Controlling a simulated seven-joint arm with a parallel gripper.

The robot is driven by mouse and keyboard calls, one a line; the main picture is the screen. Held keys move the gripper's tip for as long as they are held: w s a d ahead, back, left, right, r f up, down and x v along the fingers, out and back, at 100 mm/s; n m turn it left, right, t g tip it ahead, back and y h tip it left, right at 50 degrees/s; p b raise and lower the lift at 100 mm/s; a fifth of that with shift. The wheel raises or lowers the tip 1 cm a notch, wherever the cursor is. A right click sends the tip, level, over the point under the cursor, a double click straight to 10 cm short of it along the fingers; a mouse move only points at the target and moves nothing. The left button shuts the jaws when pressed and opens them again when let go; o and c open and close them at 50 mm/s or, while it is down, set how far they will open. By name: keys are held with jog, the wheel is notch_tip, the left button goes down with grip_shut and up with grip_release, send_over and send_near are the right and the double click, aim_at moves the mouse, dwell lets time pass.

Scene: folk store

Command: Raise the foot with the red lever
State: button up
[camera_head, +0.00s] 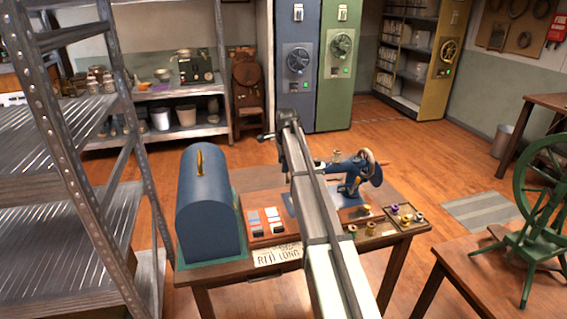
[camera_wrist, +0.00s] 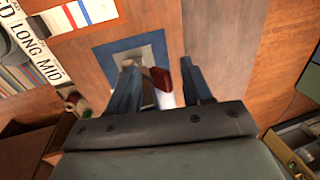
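The blue sewing machine (camera_head: 350,168) stands on the wooden table (camera_head: 300,185); its wheel end shows to the right of my arm, and its other end is hidden behind my arm in the head view. In the wrist view a red lever (camera_wrist: 161,78) with a pale part below it lies between the two dark fingers of my gripper (camera_wrist: 158,72). The fingers are apart, and the lever looks nearer the right finger. I cannot tell whether they touch it. The presser foot cannot be made out. My gripper is hidden in the head view.
A blue domed case (camera_head: 208,205) stands at the table's left. Thread cards (camera_head: 265,222), a lettered label strip (camera_head: 278,256) and a tray of spools (camera_head: 405,217) lie on the table. A metal rack (camera_head: 70,180) is at left, a green spinning wheel (camera_head: 540,195) at right.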

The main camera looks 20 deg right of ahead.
jog(key=shift+r, duration=0.2)
jog(key=v, duration=0.7)
jog(key=shift+r, duration=0.4)
dwell(0.5)
jog(key=shift+s, duration=0.1)
jog(key=s+d+f+n+g+y, duration=0.2)
jog(key=s+f+n, duration=0.2)
jog(key=s+f, duration=0.85)
jog(key=s+d+f+n+g+y, duration=0.15)
jog(key=s+f+n, duration=0.25)
jog(key=s+f, duration=0.85)
jog(key=s+a+f+n+g, duration=0.15)
jog(key=s+a+f, duration=0.25)
jog(key=s+f, duration=0.55)
jog(key=s+a+f+n+g, duration=0.1)
jog(key=s+a+f+n, duration=0.3)
jog(key=s+f, duration=0.6)
jog(key=s+a+f+n+g+h, duration=0.1)
jog(key=s+a+f+n, duration=0.1)
jog(key=s+f, duration=0.5)
jog(key=s+a+f+n+g+h, duration=0.2)
jog(key=s+f, duration=0.6)
jog(key=s, duration=0.8)
jog(key=shift+a, duration=0.55)
